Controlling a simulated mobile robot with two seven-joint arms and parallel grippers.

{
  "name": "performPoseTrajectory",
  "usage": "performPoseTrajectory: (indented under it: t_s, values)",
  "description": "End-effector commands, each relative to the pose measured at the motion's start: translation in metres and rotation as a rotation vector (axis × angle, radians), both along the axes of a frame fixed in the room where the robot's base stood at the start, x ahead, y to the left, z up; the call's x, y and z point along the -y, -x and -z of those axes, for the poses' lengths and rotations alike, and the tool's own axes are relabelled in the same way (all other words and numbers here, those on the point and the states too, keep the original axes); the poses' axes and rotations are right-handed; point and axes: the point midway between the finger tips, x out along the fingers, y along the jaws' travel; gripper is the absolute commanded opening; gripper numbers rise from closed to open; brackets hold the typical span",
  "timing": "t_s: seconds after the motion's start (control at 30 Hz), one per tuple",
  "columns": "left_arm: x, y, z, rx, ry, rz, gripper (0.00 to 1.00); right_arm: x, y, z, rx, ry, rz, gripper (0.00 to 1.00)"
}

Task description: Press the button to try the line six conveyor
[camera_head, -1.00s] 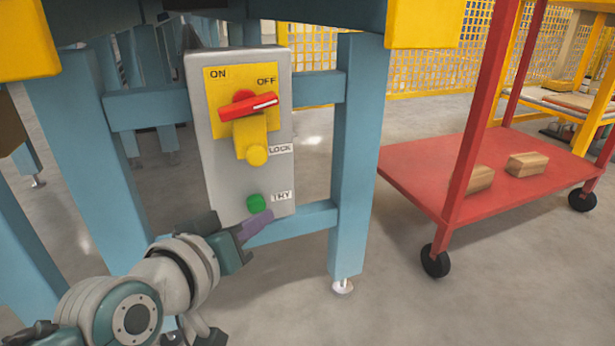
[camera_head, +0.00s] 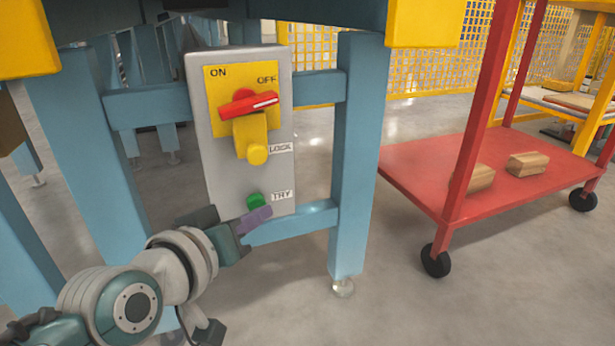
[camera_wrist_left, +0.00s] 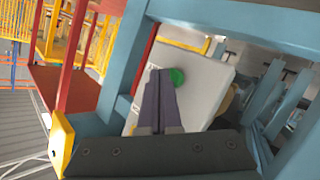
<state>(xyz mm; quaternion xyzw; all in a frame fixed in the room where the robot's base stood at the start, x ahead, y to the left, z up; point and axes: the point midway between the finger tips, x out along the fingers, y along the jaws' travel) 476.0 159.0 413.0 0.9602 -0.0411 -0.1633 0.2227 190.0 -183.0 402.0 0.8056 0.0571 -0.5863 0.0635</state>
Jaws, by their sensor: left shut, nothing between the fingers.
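The grey control box (camera_head: 235,185) hangs on a blue frame. The green TRY button (camera_head: 255,200) is low on its front, beside the TRY label (camera_head: 281,196). Above are a red handle (camera_head: 248,105), turned toward OFF, and a yellow LOCK piece (camera_head: 257,153). My left gripper (camera_head: 256,219) is shut and empty, its purple fingertips just below the button and covering its lower edge. In the left wrist view the shut fingers (camera_wrist_left: 160,76) point at the box, with the green button (camera_wrist_left: 177,77) right beside their tips. I cannot tell whether they touch it. My right gripper is not in view.
Blue legs and crossbars (camera_head: 355,180) surround the box. A red wheeled cart (camera_head: 420,180) carrying wooden blocks (camera_head: 527,164) stands to the right. Yellow mesh fencing (camera_head: 425,72) is behind. The floor in front of the cart is clear.

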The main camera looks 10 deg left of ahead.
Motion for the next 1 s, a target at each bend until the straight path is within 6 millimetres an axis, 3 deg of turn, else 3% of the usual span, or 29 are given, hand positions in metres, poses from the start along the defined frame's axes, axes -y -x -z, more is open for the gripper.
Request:
performPoseTrajectory:
  t_s: [1.0]
  values:
    - [-0.006, -0.009, 0.0003, 0.0, 0.001, 0.0, 0.0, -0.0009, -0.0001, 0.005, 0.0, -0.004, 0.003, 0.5]
